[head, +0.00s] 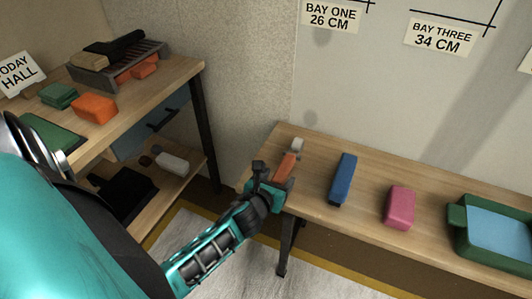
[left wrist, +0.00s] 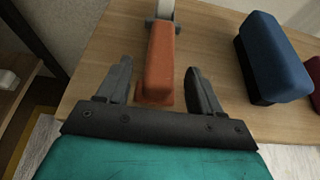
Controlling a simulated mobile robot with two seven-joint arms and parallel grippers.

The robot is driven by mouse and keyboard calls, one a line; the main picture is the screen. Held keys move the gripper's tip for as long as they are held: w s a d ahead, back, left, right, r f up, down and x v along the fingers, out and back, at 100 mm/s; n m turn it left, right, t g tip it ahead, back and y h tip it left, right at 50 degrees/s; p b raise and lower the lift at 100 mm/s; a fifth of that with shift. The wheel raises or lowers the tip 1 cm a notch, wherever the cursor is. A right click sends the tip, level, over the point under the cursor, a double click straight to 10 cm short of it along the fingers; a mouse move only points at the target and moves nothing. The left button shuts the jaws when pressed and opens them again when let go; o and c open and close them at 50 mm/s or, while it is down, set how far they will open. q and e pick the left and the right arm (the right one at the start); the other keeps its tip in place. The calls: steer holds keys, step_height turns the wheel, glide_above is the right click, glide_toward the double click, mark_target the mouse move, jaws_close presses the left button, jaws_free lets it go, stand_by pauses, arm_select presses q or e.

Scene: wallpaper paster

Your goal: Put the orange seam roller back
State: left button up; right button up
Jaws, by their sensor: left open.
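The orange seam roller (head: 287,166) lies on the bench (head: 319,206) near its left end, with its pale roller head pointing to the wall. In the left wrist view its orange handle (left wrist: 157,67) points toward me, and the pale roller (left wrist: 165,9) is at the top edge. My left gripper (head: 269,177) is open at the handle's near end. In the left wrist view its two fingers (left wrist: 160,82) stand on either side of the handle, with a gap on each side. My right gripper is not in view.
A blue block-like tool (head: 343,179), a pink block (head: 400,207) and a green tray (head: 487,245) with a blue inside stand to the right. A workbench (head: 172,84) at left holds a grey rack (head: 127,70), orange block (head: 94,108) and green block (head: 59,95).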

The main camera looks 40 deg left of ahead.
arm_select(q)
steer(key=p+v, duration=0.1)
steer(key=v, duration=0.7)
steer(key=s+d+n+g+h, duration=0.15)
steer(key=d+n, duration=0.25)
steer(key=n, duration=0.6)
steer(key=s+d+r+n+h, duration=0.15)
steer(key=d+n, duration=0.25)
steer(key=n, duration=0.6)
steer(key=s+d+n+g+h, duration=0.1)
steer(key=s+d+n+h, duration=0.3)
steer(key=n, duration=0.6)
step_height(320, 180, up, 7)
steer(key=a+y+p, duration=0.2)
steer(key=p, duration=0.9)
steer(key=shift+f+n+p, duration=0.2)
steer(key=shift+n+p, duration=0.2)
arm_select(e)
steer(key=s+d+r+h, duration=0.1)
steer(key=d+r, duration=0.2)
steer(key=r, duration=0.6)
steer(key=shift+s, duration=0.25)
arm_select(q)
steer(key=shift+s, duration=0.1)
